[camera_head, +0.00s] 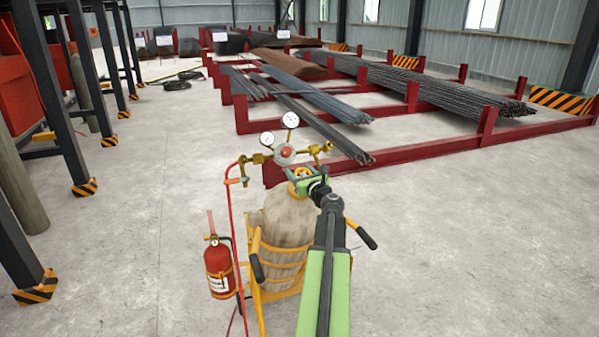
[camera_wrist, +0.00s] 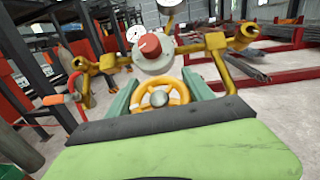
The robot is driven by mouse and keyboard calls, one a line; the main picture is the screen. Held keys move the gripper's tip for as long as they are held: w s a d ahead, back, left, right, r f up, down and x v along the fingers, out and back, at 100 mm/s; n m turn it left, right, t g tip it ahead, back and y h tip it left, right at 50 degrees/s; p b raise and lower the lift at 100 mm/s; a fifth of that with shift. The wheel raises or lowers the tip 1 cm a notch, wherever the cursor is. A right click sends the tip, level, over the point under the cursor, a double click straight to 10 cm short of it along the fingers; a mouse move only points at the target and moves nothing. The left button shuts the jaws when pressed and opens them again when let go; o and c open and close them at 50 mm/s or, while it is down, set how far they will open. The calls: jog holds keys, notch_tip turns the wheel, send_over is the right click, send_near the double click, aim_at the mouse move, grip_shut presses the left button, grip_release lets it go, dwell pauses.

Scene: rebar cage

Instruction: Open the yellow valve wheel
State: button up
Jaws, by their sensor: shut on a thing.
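The yellow valve wheel (camera_wrist: 160,98) sits between the two fingers of my gripper (camera_wrist: 162,92) in the wrist view. The green fingers lie on its left and right sides, shut on it. In the head view the wheel (camera_head: 300,172) is small and partly hidden by my gripper (camera_head: 303,182), on top of a worn tan gas cylinder (camera_head: 287,220). A brass regulator with a red knob (camera_wrist: 150,46) stands just beyond the wheel. How far the wheel is turned cannot be told.
Two round gauges (camera_head: 290,120) rise above the regulator. The cylinder stands in a yellow cart (camera_head: 256,270). A red fire extinguisher (camera_head: 219,266) hangs at its left, beside a red hose (camera_head: 231,205). Red racks with rebar (camera_head: 420,90) lie behind. Open floor lies to the right.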

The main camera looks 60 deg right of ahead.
aim_at(300, 176)
jog(key=n+t+y, duration=0.1)
jog(key=n+y, duration=0.1)
jog(key=n+y+p, duration=0.1)
jog(key=n+y, duration=0.1)
jog(key=shift+w+a+n+t+y, duration=0.15)
jog(key=shift+a+n+t+y, duration=0.05)
jog(key=shift+n+t+y, duration=0.2)
jog(key=n+y+p, duration=0.1)
jog(key=n+y, duration=0.2)
jog(key=a+n+y+p, duration=0.1)
jog(key=n+y, duration=0.1)
jog(key=y, duration=0.1)
jog(key=shift+w+a+f+n, duration=0.1)
jog(key=shift+n, duration=0.3)
jog(key=n+g+y+p, duration=0.1)
jog(key=n+y, duration=0.1)
jog(key=a+n+g+y+p, duration=0.1)
jog(key=n+g+y, duration=0.1)
jog(key=shift+f+n, duration=0.2)
jog(key=shift+n, duration=0.1)
jog(key=shift+s+a+f+n+g+y+p, duration=0.15)
jog(key=shift+s+a+n+g+y+p, duration=0.1)
jog(key=shift+n+g+y+p, duration=0.3)
jog(key=shift+s+a+f+n+g+y+p, duration=0.1)
jog(key=shift+s+a+n+g+y+p, duration=0.1)
jog(key=shift+n+g+y, duration=0.4)
jog(key=shift+a+f+n, duration=0.1)
jog(key=shift+n, duration=0.15)
jog(key=o, duration=1.4)
jog(key=shift+c, duration=0.2)
